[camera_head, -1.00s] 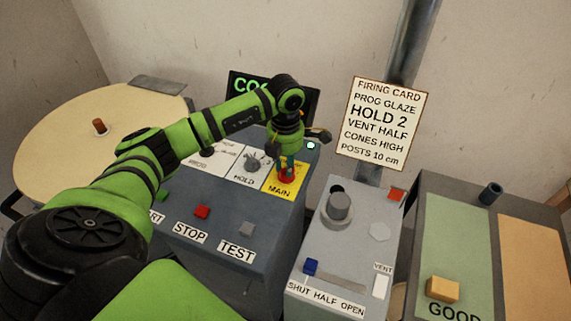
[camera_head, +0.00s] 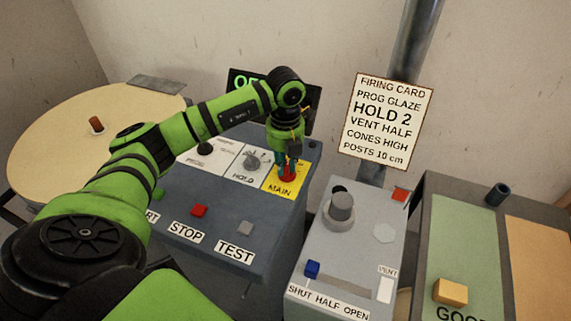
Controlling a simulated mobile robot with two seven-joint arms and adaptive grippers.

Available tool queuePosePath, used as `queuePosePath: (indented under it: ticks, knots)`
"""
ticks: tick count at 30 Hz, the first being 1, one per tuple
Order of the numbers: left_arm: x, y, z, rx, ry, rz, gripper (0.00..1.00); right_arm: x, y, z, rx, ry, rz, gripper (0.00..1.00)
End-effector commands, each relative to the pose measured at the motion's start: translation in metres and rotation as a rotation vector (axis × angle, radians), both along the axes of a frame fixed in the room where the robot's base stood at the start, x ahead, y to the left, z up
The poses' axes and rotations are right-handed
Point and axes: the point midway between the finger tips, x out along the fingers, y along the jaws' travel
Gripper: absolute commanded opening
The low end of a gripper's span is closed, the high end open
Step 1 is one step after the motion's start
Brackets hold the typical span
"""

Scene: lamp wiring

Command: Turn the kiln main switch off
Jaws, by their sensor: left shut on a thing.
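The kiln main switch (camera_head: 289,174) is a red knob on a yellow plate (camera_head: 283,189) labelled MAIN, at the right end of the blue-grey control panel. My left gripper (camera_head: 290,163) points down over the knob and is shut on it; its fingers partly cover the knob. The display (camera_head: 241,80) behind the panel is mostly hidden by my left arm; the green letters that show look like "OF". The small lamp spot (camera_head: 312,144) at the panel's back right corner looks dark. My right gripper is not in view.
The HOLD knob (camera_head: 252,162) is just left of the MAIN plate. Red STOP (camera_head: 199,210) and grey TEST (camera_head: 245,228) buttons sit in front. A vent box (camera_head: 338,250) stands to the right, with a firing card (camera_head: 388,120) above.

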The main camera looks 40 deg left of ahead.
Motion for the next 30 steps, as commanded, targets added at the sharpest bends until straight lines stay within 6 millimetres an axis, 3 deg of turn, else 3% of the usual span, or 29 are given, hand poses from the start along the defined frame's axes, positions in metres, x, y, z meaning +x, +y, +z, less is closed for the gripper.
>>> queuePosePath:
  ticks: [15, 30]
  knots:
    - [-0.0016, -0.0010, -0.0005, 0.000, 0.001, 0.433, 0.00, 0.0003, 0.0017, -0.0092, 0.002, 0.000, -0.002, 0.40]
    - [-0.0018, -0.0015, 0.0001, 0.000, 0.000, 0.591, 0.00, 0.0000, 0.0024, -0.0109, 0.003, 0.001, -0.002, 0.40]
